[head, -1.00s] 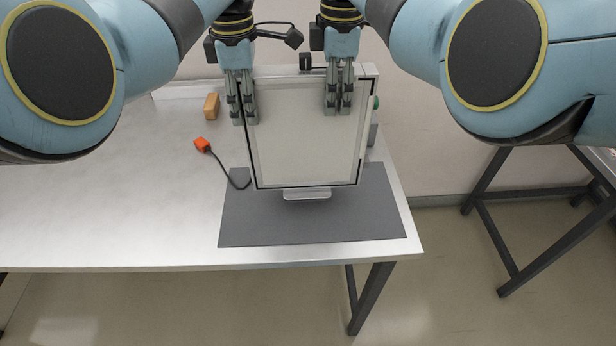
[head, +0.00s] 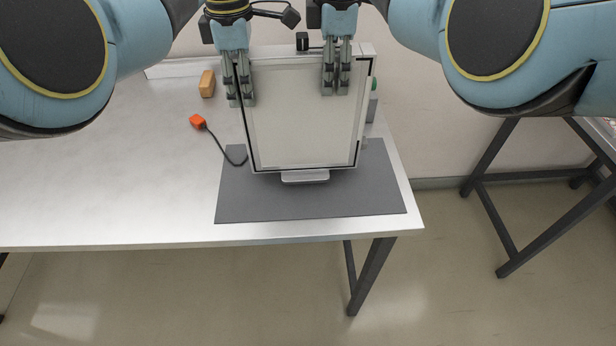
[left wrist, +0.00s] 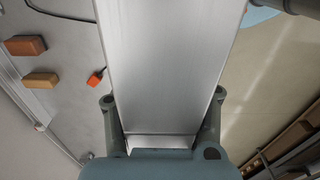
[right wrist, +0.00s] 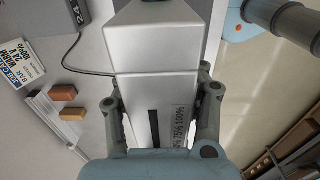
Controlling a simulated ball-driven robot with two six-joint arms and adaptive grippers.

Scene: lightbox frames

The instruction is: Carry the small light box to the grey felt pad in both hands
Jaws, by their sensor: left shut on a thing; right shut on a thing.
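The light box (head: 305,120), a flat panel with a pale face, black border and silver frame, stands upright above the grey felt pad (head: 310,206). A silver tab shows at its lower edge; I cannot tell if it touches the pad. My right gripper (head: 336,93) is shut on the same edge right of the middle. In the left wrist view the silver box side (left wrist: 165,60) lies between the fingers. The right wrist view also shows it clamped (right wrist: 140,58).
An orange connector (head: 197,121) on a dark cable lies left of the pad, with an orange-brown block (head: 207,84) behind it. The table (head: 110,190) is clear at the left; its right edge is close to the pad. Another table's dark frame (head: 507,190) stands at the right.

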